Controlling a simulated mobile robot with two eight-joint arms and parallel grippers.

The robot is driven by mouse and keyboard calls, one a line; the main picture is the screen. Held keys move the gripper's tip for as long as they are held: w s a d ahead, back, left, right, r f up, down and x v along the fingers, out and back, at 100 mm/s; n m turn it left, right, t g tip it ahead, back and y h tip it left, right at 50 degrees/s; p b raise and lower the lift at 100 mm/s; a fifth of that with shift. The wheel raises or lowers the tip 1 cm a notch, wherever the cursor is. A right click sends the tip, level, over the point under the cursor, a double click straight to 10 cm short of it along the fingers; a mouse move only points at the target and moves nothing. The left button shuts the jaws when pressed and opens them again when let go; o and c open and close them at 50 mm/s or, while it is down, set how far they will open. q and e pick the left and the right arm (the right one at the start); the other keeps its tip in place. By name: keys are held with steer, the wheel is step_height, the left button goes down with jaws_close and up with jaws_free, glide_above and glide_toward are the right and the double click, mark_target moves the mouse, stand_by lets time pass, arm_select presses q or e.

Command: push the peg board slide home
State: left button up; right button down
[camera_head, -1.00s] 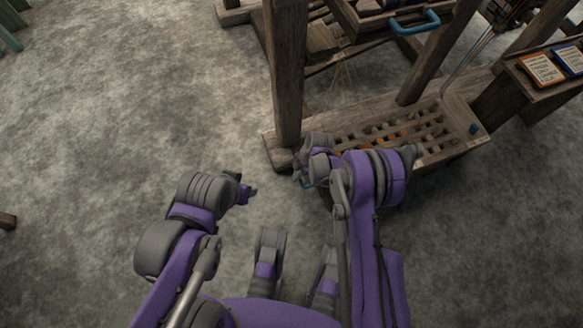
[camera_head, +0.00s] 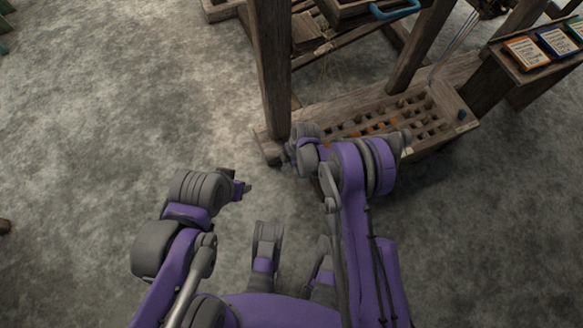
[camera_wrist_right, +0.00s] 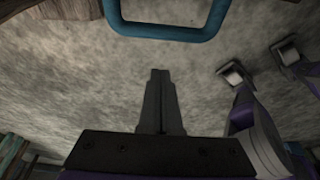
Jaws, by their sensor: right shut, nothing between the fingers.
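The peg board (camera_head: 440,101), a wooden board with rows of holes and several orange pegs, lies low in the loom's frame in the head view. My right arm covers its near left part. My right gripper (camera_head: 287,158) is beside the board's left end, by the foot of a post. In the right wrist view its fingers (camera_wrist_right: 160,73) are shut and empty. A teal U-shaped handle (camera_wrist_right: 168,34) lies beyond the fingertips there, with a visible gap; I cannot tell what it is fixed to. My left gripper (camera_head: 245,188) hangs over bare floor; its opening is unclear.
A thick wooden loom post (camera_head: 272,70) stands just beyond my right gripper. Another teal handle (camera_head: 394,10) is higher on the loom. Framed cards (camera_head: 527,53) stand on a ledge at the right. The floor (camera_head: 130,100) at the left is clear.

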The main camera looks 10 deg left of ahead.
steer(key=p+v, duration=0.1)
steer(key=v, duration=0.7)
steer(key=shift+p, duration=0.35)
steer(key=shift+w+r, duration=0.1)
